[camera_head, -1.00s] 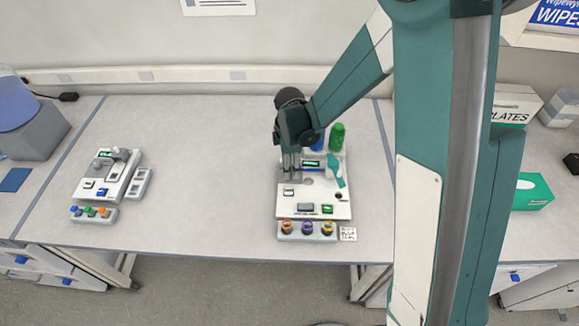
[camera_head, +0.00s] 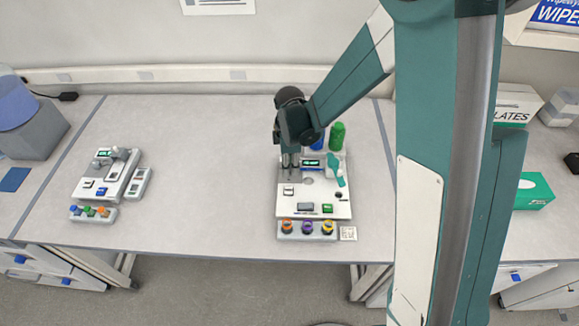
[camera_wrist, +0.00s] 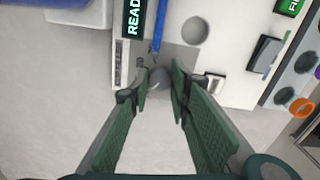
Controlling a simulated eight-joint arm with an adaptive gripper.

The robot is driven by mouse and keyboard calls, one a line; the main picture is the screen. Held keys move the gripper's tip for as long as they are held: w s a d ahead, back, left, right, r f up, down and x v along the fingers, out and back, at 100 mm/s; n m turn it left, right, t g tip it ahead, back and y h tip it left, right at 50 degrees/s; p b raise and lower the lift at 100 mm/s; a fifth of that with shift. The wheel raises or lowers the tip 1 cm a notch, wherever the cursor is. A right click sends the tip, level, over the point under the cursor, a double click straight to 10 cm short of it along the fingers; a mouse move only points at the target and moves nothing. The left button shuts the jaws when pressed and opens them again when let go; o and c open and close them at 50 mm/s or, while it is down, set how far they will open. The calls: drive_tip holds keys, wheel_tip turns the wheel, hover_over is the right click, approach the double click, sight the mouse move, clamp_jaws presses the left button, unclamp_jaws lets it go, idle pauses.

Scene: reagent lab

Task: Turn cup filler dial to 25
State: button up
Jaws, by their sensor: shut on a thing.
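The cup filler (camera_head: 335,209) is a white machine on the bench with a green-lit display that shows "READ" in the wrist view (camera_wrist: 133,18). A green button starting with "FI" (camera_wrist: 291,6) is at the top right there. A round grey knob, which looks like the dial (camera_wrist: 159,77), sits between my fingertips. My gripper (camera_wrist: 160,88) points down at the machine's left part and is shut on this knob. In the head view my gripper (camera_head: 290,163) hides the dial.
Orange, purple and yellow-topped cups stand in a rack (camera_head: 329,235) before the machine. A green-capped bottle (camera_head: 337,136) and a blue one are behind it. Another device (camera_head: 115,190) stands at the left. Bare bench lies between the two devices.

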drive_tip(key=shift+m, duration=0.3)
drive_tip(key=m+b, duration=0.4)
drive_tip(key=m, duration=0.1)
drive_tip(key=shift+f, duration=0.15)
drive_tip(key=m+b, duration=0.3)
drive_tip(key=m, duration=0.3)
drive_tip(key=shift+m, duration=0.3)
drive_tip(key=m+b, duration=0.2)
drive_tip(key=m, duration=0.3)
drive_tip(key=m+b, duration=0.1)
drive_tip(key=m, duration=0.4)
drive_tip(key=shift+w+r, duration=0.1)
drive_tip(key=shift+r, duration=0.1)
drive_tip(key=o, duration=0.9)
